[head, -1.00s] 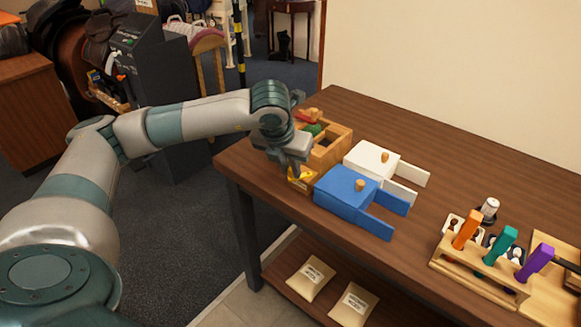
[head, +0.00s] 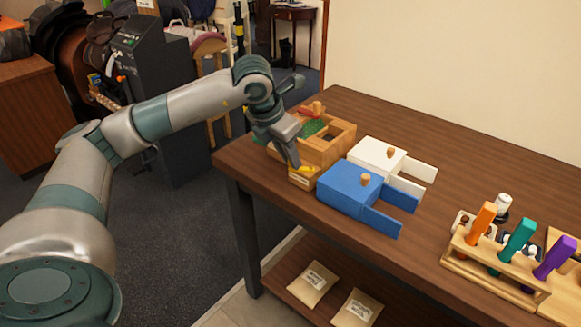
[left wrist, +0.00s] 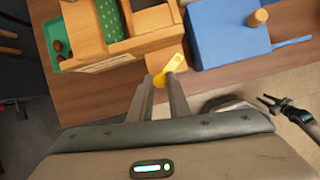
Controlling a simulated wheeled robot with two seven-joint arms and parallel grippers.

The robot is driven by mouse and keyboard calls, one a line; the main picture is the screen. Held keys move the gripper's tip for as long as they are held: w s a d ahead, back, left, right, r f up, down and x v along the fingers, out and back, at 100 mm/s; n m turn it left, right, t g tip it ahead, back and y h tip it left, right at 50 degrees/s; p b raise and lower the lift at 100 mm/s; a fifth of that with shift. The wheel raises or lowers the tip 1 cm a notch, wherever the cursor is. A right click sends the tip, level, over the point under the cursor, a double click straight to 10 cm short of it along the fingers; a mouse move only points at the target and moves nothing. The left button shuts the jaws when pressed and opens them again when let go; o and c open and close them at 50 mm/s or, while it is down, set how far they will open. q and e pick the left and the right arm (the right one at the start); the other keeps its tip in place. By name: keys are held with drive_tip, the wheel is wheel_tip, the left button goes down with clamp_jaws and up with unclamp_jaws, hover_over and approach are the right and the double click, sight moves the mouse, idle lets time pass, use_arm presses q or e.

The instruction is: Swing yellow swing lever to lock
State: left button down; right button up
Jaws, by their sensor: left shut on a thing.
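The yellow swing lever (left wrist: 172,68) is on the front side of a wooden box (head: 340,143). In the head view the lever (head: 306,169) is small and partly hidden by my left gripper. My left gripper (left wrist: 166,80) is shut on the lever, its fingers on either side of the lever's near end. It also shows in the head view (head: 298,166), reaching down at a tilt from the upper left. What appears to be my right gripper (left wrist: 270,102) shows small at the right of the left wrist view, away from the box; its jaw state is unclear.
A blue box (head: 348,189) with a wooden knob stands close beside the wooden box, with a white box (head: 377,154) behind it. A rack (head: 490,268) of coloured-handled tools stands at the right. The table's back (head: 440,135) is clear.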

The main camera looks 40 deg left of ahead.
use_arm(q)
drive_tip(key=shift+w+a+f+m+h+b, duration=0.1)
drive_tip(key=shift+w+a+m+h+b, duration=0.3)
drive_tip(key=shift+m, duration=0.5)
drive_tip(key=shift+w+m+b, duration=0.25)
drive_tip(key=shift+m+b, duration=0.05)
drive_tip(key=shift+m, duration=0.2)
drive_tip(key=shift+w+a+m+g+h, duration=0.1)
drive_tip(key=shift+w+m+g+h, duration=0.25)
drive_tip(key=shift+m, duration=0.35)
drive_tip(key=shift+w+a+m+h, duration=0.1)
drive_tip(key=shift+w+m+h, duration=0.2)
drive_tip(key=shift+m, duration=0.6)
use_arm(e)
drive_tip(key=shift+s+d+r+g, duration=0.25)
drive_tip(key=shift+d+r+g, duration=0.35)
drive_tip(key=shift+r, duration=0.15)
use_arm(q)
drive_tip(key=shift+g, duration=0.25)
drive_tip(key=c, duration=1.7)
unclamp_jaws()
drive_tip(key=shift+s, duration=0.1)
